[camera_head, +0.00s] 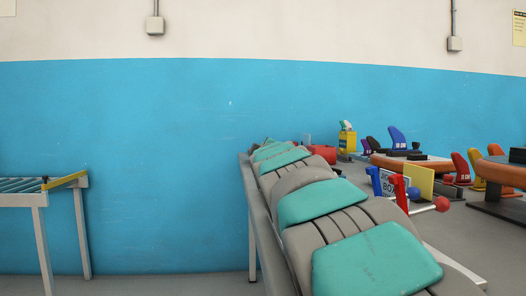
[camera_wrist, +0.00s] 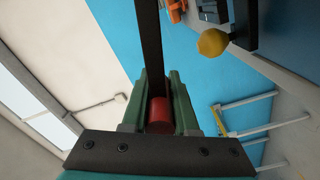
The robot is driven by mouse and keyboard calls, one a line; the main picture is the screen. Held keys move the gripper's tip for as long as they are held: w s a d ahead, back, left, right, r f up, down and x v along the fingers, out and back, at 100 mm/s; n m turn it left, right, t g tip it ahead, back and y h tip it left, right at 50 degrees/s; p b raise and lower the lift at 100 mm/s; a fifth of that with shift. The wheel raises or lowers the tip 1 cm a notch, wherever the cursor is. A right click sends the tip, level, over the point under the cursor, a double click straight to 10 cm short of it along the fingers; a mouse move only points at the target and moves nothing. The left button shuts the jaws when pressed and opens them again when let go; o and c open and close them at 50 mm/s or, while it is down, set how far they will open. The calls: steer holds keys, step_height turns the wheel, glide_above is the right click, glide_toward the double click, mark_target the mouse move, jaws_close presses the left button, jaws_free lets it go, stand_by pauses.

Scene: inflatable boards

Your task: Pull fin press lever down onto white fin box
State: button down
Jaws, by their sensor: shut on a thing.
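In the wrist view my gripper (camera_wrist: 160,85) has green fingers on both sides of a red cylindrical grip (camera_wrist: 158,113). A dark flat bar (camera_wrist: 150,40) runs from between the fingers to the top edge; it looks like the press lever, with the red grip on it. The gripper is shut on this grip. In the head view, grey and teal segments, which appear to be my arm, hide the gripper and most of what lies around it. I cannot make out the white fin box in either view.
Several coloured fins stand on racks behind. A yellow knob (camera_wrist: 213,42) is near the gripper. A roller stand (camera_head: 40,190) is at left.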

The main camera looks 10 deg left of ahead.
steer(key=c, duration=0.7)
jaws_free()
steer(key=shift+s, duration=0.1)
steer(key=shift+v, duration=3.8)
steer(key=v, duration=0.9)
steer(key=shift+s+r+b, duration=0.1)
steer(key=shift+r+b, duration=0.1)
steer(key=shift+b, duration=0.15)
